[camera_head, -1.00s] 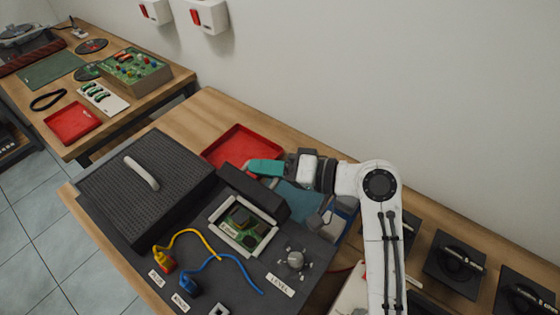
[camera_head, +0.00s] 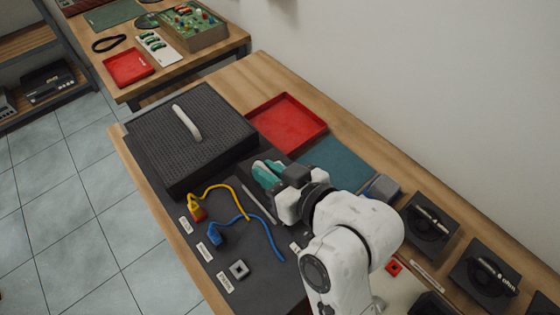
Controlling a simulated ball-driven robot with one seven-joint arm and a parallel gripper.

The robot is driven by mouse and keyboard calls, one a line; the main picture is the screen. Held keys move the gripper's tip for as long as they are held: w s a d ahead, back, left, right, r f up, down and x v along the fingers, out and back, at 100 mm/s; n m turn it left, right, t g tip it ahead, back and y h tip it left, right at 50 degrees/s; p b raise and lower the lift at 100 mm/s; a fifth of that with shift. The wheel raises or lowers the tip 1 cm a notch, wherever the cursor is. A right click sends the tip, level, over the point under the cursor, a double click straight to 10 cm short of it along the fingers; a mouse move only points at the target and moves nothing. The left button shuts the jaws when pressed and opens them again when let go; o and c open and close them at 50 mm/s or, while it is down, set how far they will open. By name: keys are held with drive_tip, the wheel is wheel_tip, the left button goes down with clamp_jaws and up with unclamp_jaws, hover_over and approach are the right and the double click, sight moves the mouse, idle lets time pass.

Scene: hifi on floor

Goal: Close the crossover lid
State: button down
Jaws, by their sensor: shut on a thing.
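The crossover lid (camera_head: 268,199) is a dark panel, mostly hidden under my gripper and arm. A thin pale strip of the crossover's frame (camera_head: 258,205) shows along its left side. My gripper (camera_head: 264,172), with teal fingers, is low over the far side of the crossover, shut on what appears to be the lid. The exact contact and the lid's angle cannot be made out.
A dark grille panel with a pale handle (camera_head: 186,122) lies at left. A yellow cable (camera_head: 228,188) and blue cable (camera_head: 262,228) lie on the dark mat. A red tray (camera_head: 287,122) is behind. Black clamped units (camera_head: 430,222) stand at right.

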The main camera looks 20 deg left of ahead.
sight(260, 189)
drive_tip(key=shift+s+a+f+n+t+h+b, duration=0.25)
drive_tip(key=shift+s+f+n, duration=0.15)
drive_tip(key=shift+f, duration=0.15)
drive_tip(key=shift+s+a+f+n+t+h+b, duration=0.2)
drive_tip(key=shift+s+f+n, duration=0.2)
drive_tip(key=shift+f, duration=0.15)
drive_tip(key=shift+s+a+f, duration=0.15)
drive_tip(key=shift+a+f, duration=0.05)
drive_tip(key=shift+f, duration=0.2)
drive_tip(key=shift+s+f, duration=0.1)
drive_tip(key=shift+f, duration=0.05)
drive_tip(key=c, duration=1.4)
unclamp_jaws()
drive_tip(key=shift+c, duration=0.2)
drive_tip(key=v, duration=0.9)
drive_tip(key=shift+d+r, duration=0.1)
drive_tip(key=shift+r, duration=0.1)
drive_tip(key=shift+s+d+r+p, duration=0.15)
drive_tip(key=shift+s+d+p, duration=0.3)
drive_tip(key=shift+d, duration=0.2)
